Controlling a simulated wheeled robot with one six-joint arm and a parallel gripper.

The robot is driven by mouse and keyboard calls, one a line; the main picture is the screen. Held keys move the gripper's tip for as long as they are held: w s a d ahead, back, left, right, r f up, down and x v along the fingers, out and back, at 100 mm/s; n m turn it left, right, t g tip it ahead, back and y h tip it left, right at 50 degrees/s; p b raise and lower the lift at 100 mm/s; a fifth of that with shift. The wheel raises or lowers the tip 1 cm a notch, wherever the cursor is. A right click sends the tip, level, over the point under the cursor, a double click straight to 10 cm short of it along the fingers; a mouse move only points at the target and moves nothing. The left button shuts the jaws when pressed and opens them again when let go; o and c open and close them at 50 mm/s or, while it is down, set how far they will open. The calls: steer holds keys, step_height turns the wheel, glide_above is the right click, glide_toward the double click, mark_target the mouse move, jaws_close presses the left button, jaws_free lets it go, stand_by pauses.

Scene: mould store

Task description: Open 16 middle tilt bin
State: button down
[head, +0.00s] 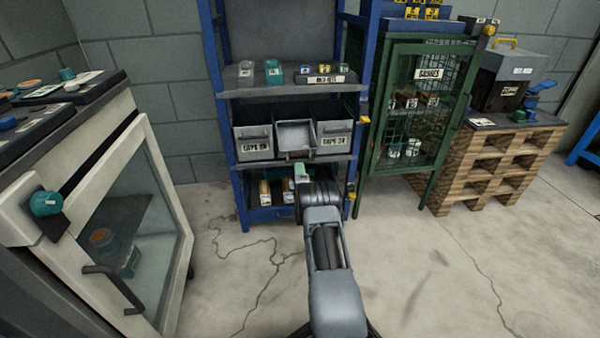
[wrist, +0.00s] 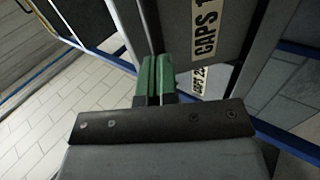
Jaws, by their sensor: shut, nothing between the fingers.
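Three grey tilt bins sit side by side on a shelf of the blue rack. The middle bin (head: 294,136) is tipped forward and its pale inside shows from above; its front is mostly out of sight in the head view. The left bin (head: 253,143) and right bin (head: 333,138) stand upright with CAPS labels. My gripper (head: 301,172) is shut and empty, just below and in front of the middle bin. In the wrist view its green fingers (wrist: 156,76) are together beside a dark panel (wrist: 190,30) with a partly cut-off CAPS label. Contact cannot be told.
The blue rack (head: 218,100) holds small items on the shelf above and boxes below. A green mesh cabinet (head: 415,115) stands close on the right, with a wooden pallet stack (head: 495,165) beyond. A glass-doored cabinet (head: 140,230) is at left. The floor between is clear.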

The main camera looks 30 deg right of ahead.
steer(key=shift+a, duration=0.15)
steer(key=shift+w+r+g+y+p, duration=0.2)
steer(key=shift+r+g+y+p, duration=0.15)
steer(key=shift+r+p, duration=0.55)
steer(key=shift+p, duration=0.7)
steer(key=shift+d+g+p, duration=0.2)
steer(key=shift+g+p, duration=0.35)
steer(key=shift+g, duration=0.1)
steer(key=shift+f+y, duration=0.2)
steer(key=shift+y, duration=0.05)
steer(key=shift+a, duration=0.1)
